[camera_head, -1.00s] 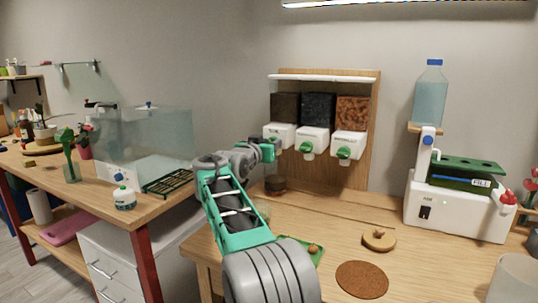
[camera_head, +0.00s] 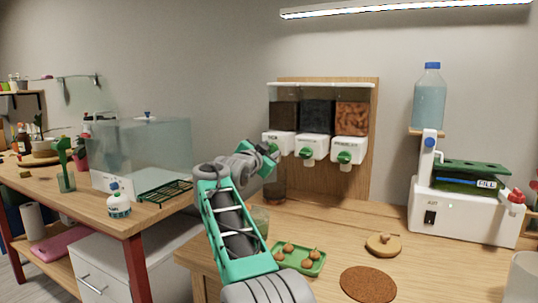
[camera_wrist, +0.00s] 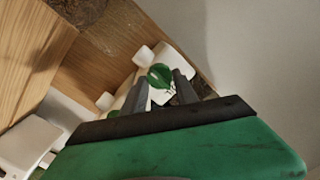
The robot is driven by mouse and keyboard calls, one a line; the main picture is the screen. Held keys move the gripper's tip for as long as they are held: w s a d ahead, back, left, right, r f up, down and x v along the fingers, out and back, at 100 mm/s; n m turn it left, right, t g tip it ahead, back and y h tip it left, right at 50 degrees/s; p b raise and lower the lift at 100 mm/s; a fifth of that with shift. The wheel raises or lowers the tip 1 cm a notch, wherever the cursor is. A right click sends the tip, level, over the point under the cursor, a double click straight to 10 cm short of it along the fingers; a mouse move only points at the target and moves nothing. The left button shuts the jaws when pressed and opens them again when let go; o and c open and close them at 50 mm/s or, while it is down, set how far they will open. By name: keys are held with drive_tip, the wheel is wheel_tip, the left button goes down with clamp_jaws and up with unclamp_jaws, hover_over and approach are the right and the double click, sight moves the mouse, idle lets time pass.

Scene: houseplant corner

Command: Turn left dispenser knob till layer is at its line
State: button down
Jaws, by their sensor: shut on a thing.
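The left dispenser (camera_head: 279,144) is a white box under a clear bin of dark brown material (camera_head: 284,117), at the left of a wooden backboard. Its green knob (camera_wrist: 160,76) shows between my two grey fingers in the wrist view. My gripper (camera_head: 270,151) is shut on this knob, and my arm reaches up to it from the front. A glass jar (camera_head: 275,189) stands below the dispenser, with dark material in it. My arm partly covers the jar. I cannot make out a line or the layer's exact height.
Two more dispensers, middle (camera_head: 312,148) and right (camera_head: 348,150), stand close beside it. A green tray (camera_head: 300,265) of small brown bulbs, a cork mat (camera_head: 368,284) and a wooden disc (camera_head: 383,244) lie on the table. A white machine (camera_head: 462,218) stands at right.

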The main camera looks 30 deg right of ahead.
idle(0.4)
drive_tip(key=c, duration=1)
unclamp_jaws()
drive_tip(key=shift+o, duration=0.2)
drive_tip(key=v, duration=0.7)
drive_tip(key=shift+s+a, duration=0.25)
drive_tip(key=shift+a, duration=0.1)
drive_tip(key=shift+r, duration=0.15)
